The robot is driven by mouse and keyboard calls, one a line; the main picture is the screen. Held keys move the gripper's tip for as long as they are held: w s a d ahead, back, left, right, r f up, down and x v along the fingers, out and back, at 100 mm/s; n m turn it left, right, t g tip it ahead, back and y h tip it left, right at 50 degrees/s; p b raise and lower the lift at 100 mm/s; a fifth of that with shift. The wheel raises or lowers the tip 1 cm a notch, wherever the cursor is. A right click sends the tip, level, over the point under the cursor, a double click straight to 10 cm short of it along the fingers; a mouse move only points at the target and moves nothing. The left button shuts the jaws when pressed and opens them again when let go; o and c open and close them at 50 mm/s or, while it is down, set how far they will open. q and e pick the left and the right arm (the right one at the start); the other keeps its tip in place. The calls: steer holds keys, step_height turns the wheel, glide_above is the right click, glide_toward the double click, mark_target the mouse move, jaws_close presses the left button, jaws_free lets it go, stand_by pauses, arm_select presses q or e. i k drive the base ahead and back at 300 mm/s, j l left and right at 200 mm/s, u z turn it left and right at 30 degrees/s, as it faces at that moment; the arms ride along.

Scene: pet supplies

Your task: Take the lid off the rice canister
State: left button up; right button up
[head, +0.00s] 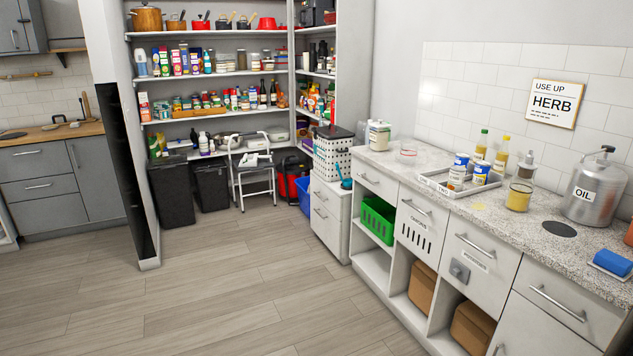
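A white canister (379,136) with a small label stands at the far left end of the speckled counter (390,165), in the head view. It may be the rice canister, but the label is too small to read. A light top sits on it; I cannot tell how the lid is fastened. A glass jar of yellow contents (519,196) stands further right, and its label is not readable either. Neither of my grippers is in view.
A tray (463,186) with cans, bottles, and a metal OIL can (594,191) share the counter. A small clear dish (408,151) is near the canister. A perforated white basket (331,160) stands left of the counter. The wooden floor (230,290) is open.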

mark_target(381, 125)
steer(key=i, duration=1.8)
